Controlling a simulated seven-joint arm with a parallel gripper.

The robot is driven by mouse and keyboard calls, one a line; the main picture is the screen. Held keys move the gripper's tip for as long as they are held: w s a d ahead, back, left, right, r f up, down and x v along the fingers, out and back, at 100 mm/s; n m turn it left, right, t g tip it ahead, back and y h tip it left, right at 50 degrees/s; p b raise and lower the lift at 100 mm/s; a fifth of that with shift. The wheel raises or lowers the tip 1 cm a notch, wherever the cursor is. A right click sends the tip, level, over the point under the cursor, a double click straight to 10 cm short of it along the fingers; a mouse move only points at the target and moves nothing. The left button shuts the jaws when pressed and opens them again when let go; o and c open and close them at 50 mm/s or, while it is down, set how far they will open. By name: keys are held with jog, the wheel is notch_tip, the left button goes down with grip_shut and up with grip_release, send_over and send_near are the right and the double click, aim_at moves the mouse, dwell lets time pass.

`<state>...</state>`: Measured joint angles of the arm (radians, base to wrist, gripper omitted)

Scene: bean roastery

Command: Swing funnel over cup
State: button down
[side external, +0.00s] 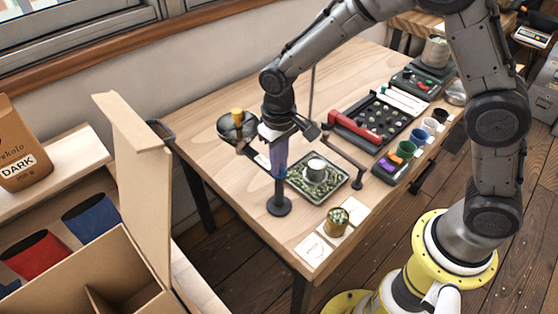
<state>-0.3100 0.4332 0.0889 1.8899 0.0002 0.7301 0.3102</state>
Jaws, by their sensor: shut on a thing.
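A dark bowl-shaped funnel (229,131) with an orange upright piece (237,115) in it is at the left back of the table. A post with a round black base (279,206) and a blue collar (279,173) stands to its right. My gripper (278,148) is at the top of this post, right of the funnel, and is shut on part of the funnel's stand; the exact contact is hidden. A white cup (316,167) stands on a square tray (301,188) of green beans, right of the post. The funnel is apart from this cup.
A bean-filled cup (336,223) stands near the front edge beside white cards (313,250). A dark arm on a small post (357,180) is right of the tray.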

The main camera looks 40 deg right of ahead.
jog(key=shift+r+m, duration=0.1)
jog(key=shift+m, duration=0.2)
jog(key=m, duration=0.3)
jog(key=shift+m, duration=0.4)
jog(key=m, duration=0.9)
jog(key=shift+m, duration=2.2)
jog(key=c, duration=0.8)
grip_release()
jog(key=shift+c, duration=0.2)
